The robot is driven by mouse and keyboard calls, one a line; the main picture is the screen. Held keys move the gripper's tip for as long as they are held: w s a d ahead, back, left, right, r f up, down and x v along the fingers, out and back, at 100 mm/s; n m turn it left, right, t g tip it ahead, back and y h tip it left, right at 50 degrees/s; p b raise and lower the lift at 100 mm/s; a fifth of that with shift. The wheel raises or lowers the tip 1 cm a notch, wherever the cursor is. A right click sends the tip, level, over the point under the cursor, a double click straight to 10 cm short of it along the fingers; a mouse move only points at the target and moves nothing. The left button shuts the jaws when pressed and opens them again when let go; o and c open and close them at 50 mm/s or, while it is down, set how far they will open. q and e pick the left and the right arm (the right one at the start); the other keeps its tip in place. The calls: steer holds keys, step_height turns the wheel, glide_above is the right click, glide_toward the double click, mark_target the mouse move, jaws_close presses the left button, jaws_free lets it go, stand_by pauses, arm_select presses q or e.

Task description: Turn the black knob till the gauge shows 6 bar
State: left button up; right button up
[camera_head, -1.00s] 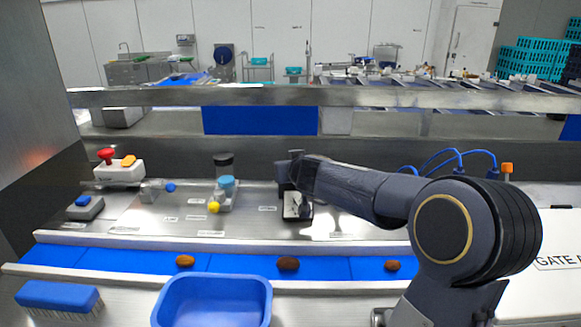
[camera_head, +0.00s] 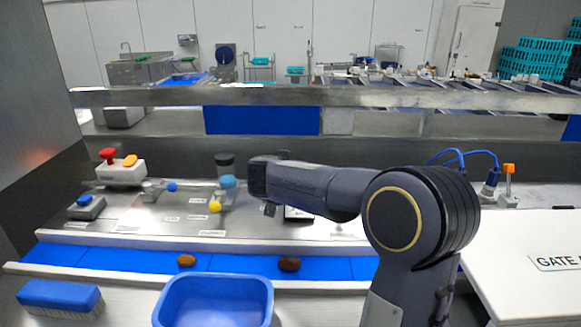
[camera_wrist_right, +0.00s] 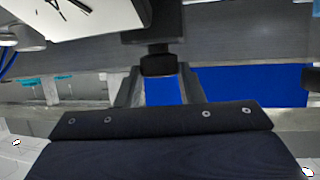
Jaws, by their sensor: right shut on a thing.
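In the right wrist view the black knob (camera_wrist_right: 158,65) on its short stem sits between the fingertips of my right gripper (camera_wrist_right: 160,80), which is shut on it. A white plate (camera_head: 298,213) shows partly behind my right arm. My left gripper is not in view.
A blue tray (camera_head: 213,285) and a blue brush (camera_head: 60,297) lie in front of the blue belt (camera_head: 235,264), which carries brown dates (camera_head: 289,264).

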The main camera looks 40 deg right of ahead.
steer(key=m+g+h, duration=0.1)
steer(key=m+g, duration=0.1)
steer(key=m+g+h, duration=0.1)
steer(key=m+g, duration=0.1)
steer(key=w+m+g, duration=0.1)
steer(key=m+g, duration=0.1)
steer(key=g, duration=0.1)
steer(key=shift+a+f+m+h, duration=0.2)
steer(key=shift+m+h, duration=0.1)
steer(key=shift+h, duration=0.1)
steer(key=m+g, duration=0.1)
steer(key=g, duration=0.1)
steer(key=m+g, duration=0.3)
steer(key=shift+w+r+m+g+y, duration=0.1)
steer(key=shift+w+m+g+y, duration=0.2)
steer(key=shift+m+g, duration=0.1)
steer(key=o, duration=1)
steer(key=shift+d, duration=0.1)
steer(key=shift+r, duration=0.1)
